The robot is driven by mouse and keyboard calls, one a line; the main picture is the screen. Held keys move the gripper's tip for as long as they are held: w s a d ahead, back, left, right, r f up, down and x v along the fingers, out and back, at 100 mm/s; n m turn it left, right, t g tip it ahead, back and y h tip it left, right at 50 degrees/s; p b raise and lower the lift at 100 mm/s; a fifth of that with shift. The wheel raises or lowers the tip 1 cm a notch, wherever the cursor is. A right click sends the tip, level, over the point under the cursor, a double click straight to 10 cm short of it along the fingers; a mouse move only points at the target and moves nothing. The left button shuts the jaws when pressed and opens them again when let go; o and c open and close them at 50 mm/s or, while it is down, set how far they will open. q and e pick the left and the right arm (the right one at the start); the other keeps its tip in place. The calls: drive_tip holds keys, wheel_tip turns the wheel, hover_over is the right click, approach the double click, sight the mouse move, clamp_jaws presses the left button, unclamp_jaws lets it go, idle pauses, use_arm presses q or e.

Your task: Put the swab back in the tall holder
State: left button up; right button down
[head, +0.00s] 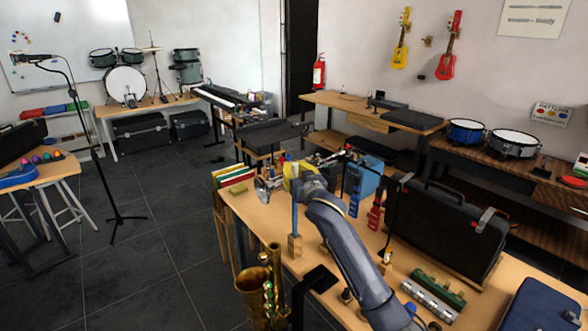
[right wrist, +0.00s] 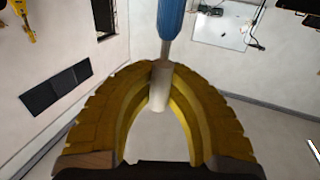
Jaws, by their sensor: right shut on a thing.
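My right gripper (head: 299,177) is over the left part of the wooden table, its yellow fingers partly hidden by my arm. In the right wrist view the yellow fingers (right wrist: 160,75) are shut on the white end of the swab (right wrist: 160,88), with a thin metal neck and blue part beyond. In the head view the blue part of the swab (head: 294,215) hangs upright below the gripper. Its lower end meets the top of a narrow upright wooden block (head: 294,246), which looks like the tall holder. I cannot tell whether the end is inside it. My left gripper is not in view.
A gold saxophone (head: 262,290) stands at the table's near left edge. A small wooden stand (head: 385,264) and a green-and-silver harmonica-like item (head: 437,291) are nearer. Colored folders (head: 232,176) stand at the left end.

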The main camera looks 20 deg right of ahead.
wheel_tip(320, 180, down, 9)
drive_tip(key=shift+r, duration=0.2)
idle(5.9)
idle(0.4)
drive_tip(key=c, duration=1.4)
unclamp_jaws()
drive_tip(key=shift+c, duration=0.2)
